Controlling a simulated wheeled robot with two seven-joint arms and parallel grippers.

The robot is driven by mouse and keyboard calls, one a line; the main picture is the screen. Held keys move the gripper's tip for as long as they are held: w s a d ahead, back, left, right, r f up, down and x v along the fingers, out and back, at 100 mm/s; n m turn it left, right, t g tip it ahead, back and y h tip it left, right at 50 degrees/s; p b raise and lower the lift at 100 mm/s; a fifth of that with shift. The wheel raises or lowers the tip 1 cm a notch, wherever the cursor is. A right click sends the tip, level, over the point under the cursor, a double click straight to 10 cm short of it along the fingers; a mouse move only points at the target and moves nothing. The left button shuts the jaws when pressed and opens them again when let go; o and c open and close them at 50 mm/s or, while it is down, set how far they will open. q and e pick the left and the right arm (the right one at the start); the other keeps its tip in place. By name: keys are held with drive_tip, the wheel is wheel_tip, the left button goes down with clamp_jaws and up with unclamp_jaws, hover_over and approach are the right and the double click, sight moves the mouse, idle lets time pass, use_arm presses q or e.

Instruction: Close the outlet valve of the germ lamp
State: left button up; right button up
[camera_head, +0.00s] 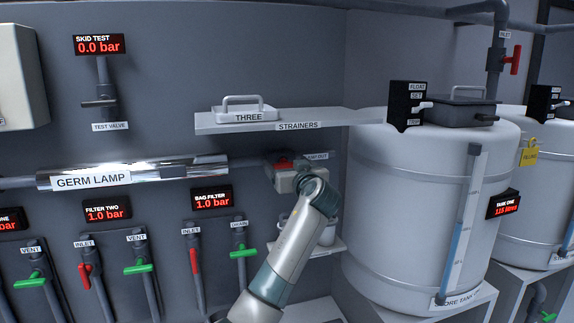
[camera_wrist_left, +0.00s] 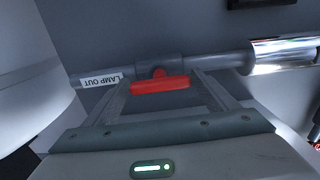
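The germ lamp (camera_head: 120,176) is a shiny horizontal tube on the grey wall. Its outlet valve has a red handle (camera_head: 283,165) on the pipe to the right, beside a label reading LAMP OUT (camera_wrist_left: 103,80). In the left wrist view the red handle (camera_wrist_left: 160,86) lies roughly along the pipe. My left gripper (camera_head: 287,172) is at the valve and partly hides it in the head view. Its two fingers (camera_wrist_left: 162,92) are apart, one towards each end of the handle, with small gaps visible. My right gripper is in neither view.
A small lower shelf (camera_head: 325,247) with a pot is below. A large white tank (camera_head: 400,200) stands close to the right. Filter valves line the wall at lower left.

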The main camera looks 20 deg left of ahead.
use_arm(q)
drive_tip(key=c, duration=0.7)
drive_tip(key=shift+c, duration=0.2)
